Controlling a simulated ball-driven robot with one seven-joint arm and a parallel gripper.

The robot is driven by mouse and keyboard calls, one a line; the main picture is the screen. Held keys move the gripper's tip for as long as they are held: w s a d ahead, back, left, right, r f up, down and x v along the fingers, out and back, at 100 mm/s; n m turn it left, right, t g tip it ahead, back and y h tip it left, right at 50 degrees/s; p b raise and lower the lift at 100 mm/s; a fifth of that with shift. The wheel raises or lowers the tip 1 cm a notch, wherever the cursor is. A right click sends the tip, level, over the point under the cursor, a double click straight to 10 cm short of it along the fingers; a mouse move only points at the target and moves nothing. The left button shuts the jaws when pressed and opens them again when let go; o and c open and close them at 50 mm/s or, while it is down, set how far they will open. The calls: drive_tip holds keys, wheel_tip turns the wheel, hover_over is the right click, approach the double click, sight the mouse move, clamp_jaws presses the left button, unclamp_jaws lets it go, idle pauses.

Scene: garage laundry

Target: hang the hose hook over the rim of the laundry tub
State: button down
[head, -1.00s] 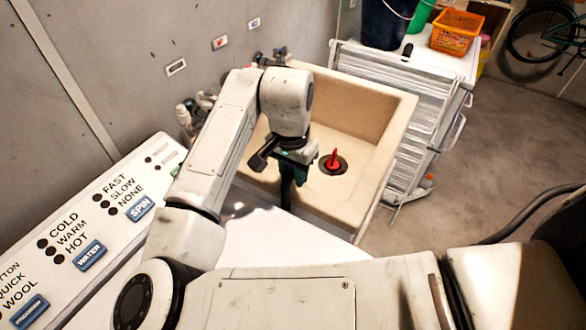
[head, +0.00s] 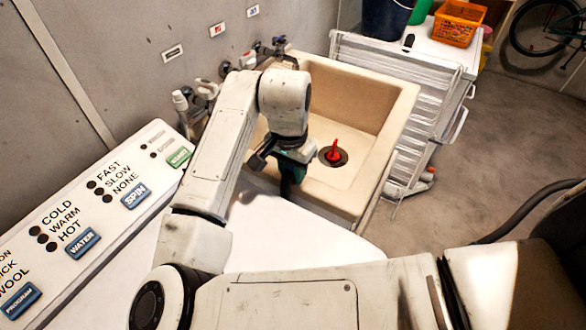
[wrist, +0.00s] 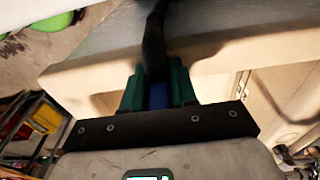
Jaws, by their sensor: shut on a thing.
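The laundry tub (head: 408,105) is a beige square basin with a red-topped drain inside. My gripper (head: 291,184) is over the tub's near side, by the near rim, pointing down. In the wrist view its green fingers (wrist: 156,92) are closed on a blue part, with a dark curved piece (wrist: 153,45) rising from it; I take this as the hose hook. The dark piece passes in front of a pale band (wrist: 215,52), which looks like the tub's edge. Whether the hook touches or straddles the rim I cannot tell. My arm hides part of the tub.
The white washing machine (head: 275,240) with a button panel lies in front of the tub. Taps (head: 203,92) stand along the wall at the back left. A white drying rack (head: 425,100) and a cabinet with an orange basket (head: 458,22) are at the right.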

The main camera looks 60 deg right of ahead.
drive_tip(key=shift+s+f, duration=0.2)
drive_tip(key=shift+f, duration=0.9)
drive_tip(key=c, duration=1)
unclamp_jaws()
drive_tip(key=shift+o, duration=0.7)
drive_tip(key=shift+r, duration=0.1)
drive_tip(key=shift+o, duration=0.3)
drive_tip(key=shift+w+r, duration=0.15)
drive_tip(key=shift+r, duration=0.2)
drive_tip(key=r, duration=0.8)
drive_tip(key=a+r, duration=0.1)
drive_tip(key=r, duration=0.3)
